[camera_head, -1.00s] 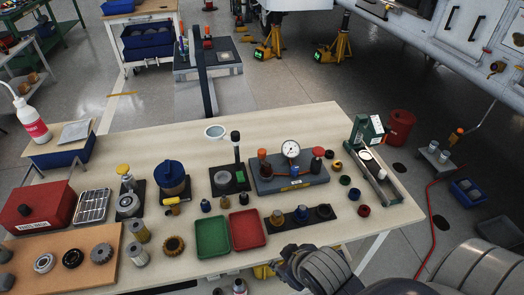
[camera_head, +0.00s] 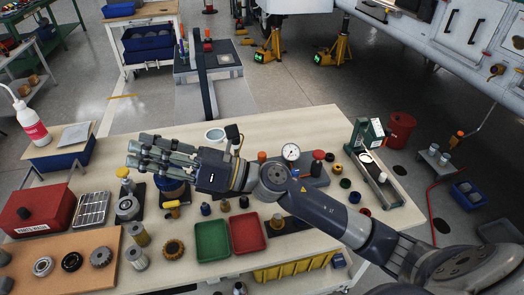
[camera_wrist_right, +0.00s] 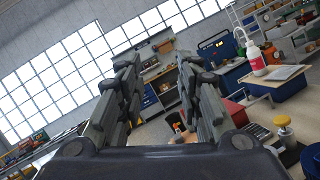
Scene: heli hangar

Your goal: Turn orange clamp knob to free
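The orange knob (camera_head: 262,156) stands on the left part of the grey gauge fixture (camera_head: 316,180) in the head view. Only its top shows behind my right arm, which hides its base and much of the fixture. My left gripper is not in view.
A white dial gauge (camera_head: 291,152) and a red-topped post (camera_head: 318,156) stand on the fixture. Green (camera_head: 212,241) and red (camera_head: 247,232) trays lie in front. A yellow-topped part (camera_head: 123,173) stands near my fingers. The back left tabletop is fairly clear.

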